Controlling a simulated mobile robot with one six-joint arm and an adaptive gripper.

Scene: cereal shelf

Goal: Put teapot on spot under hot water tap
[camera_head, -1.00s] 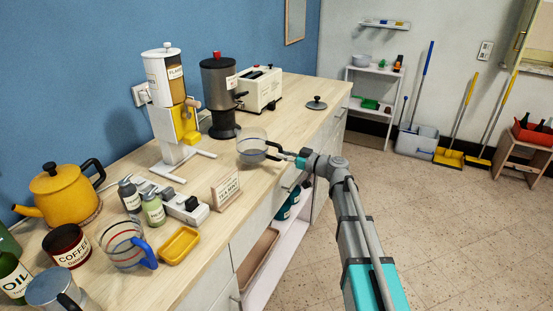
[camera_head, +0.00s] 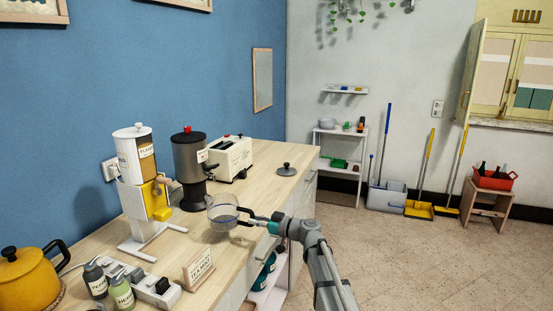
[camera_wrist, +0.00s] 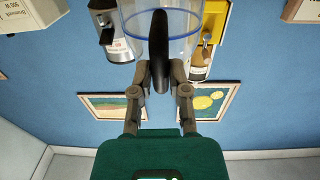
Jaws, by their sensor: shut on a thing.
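A clear glass pot (camera_head: 222,210) with a black handle, which I take as the teapot, is in my gripper (camera_head: 262,222). My gripper is shut on its handle from the right. In the wrist view the black handle (camera_wrist: 158,50) stands between the fingers, with the pot's blue-rimmed glass (camera_wrist: 133,24) behind it. The pot is over the counter's front part, to the right of a dark urn (camera_head: 190,165) with a red knob and a spout, perhaps the hot water tap. I cannot tell whether the pot touches the counter. The spot under the spout is hard to make out.
A white dispenser (camera_head: 133,163) with a yellow front stands left of the urn. A toaster (camera_head: 231,155) and a dark lid (camera_head: 286,169) are further back. A card sign (camera_head: 198,268), small bottles (camera_head: 122,289) and a yellow kettle (camera_head: 28,280) are at the front left.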

